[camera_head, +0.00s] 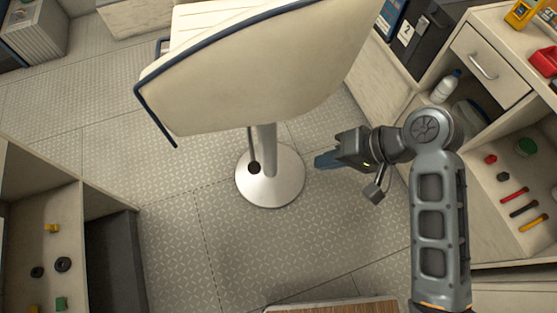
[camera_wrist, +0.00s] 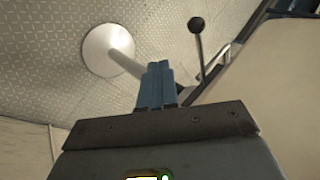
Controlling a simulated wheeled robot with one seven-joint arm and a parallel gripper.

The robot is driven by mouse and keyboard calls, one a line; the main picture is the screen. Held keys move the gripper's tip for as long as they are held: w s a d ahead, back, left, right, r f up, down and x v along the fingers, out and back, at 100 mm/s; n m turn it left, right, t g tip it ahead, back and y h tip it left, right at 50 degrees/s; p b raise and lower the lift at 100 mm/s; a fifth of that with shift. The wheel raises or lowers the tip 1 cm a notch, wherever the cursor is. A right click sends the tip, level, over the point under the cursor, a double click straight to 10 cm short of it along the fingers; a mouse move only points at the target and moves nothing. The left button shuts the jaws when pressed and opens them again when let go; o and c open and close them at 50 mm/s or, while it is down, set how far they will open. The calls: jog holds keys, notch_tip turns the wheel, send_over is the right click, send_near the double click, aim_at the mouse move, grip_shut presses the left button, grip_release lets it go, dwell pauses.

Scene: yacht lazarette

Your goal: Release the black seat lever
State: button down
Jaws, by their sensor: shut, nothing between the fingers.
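The black seat lever is a thin rod ending in a round black knob (camera_head: 254,168), hanging below the seat beside its pedestal. In the wrist view the lever knob (camera_wrist: 196,25) is at the upper right, beyond and right of my fingertips. The cream seat (camera_head: 250,75) with dark blue edging stands on a metal pedestal (camera_head: 270,145). My gripper (camera_head: 320,160) is right of the pedestal, its blue fingers pointing left towards it. In the wrist view my gripper (camera_wrist: 157,68) is shut and empty. It is apart from the lever.
The pedestal's round base (camera_head: 268,195) sits on patterned floor panels. Shelving with a drawer (camera_head: 485,65), a white bottle (camera_head: 445,87) and several small tools stands at right. Another open shelf (camera_head: 75,225) is at lower left. Floor left of the pedestal is clear.

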jog(key=r, duration=0.1)
jog(key=w+r+g, duration=0.1)
jog(key=shift+w+a+r+n+y, duration=0.25)
jog(key=shift+a+r+n+y, duration=0.05)
jog(key=shift+a+r+n, duration=0.1)
jog(key=shift+f, duration=0.1)
jog(key=a+r+x, duration=0.1)
jog(key=a+x, duration=0.1)
jog(key=x, duration=1.1)
jog(key=shift+r+p, duration=0.25)
jog(key=shift+p, duration=0.15)
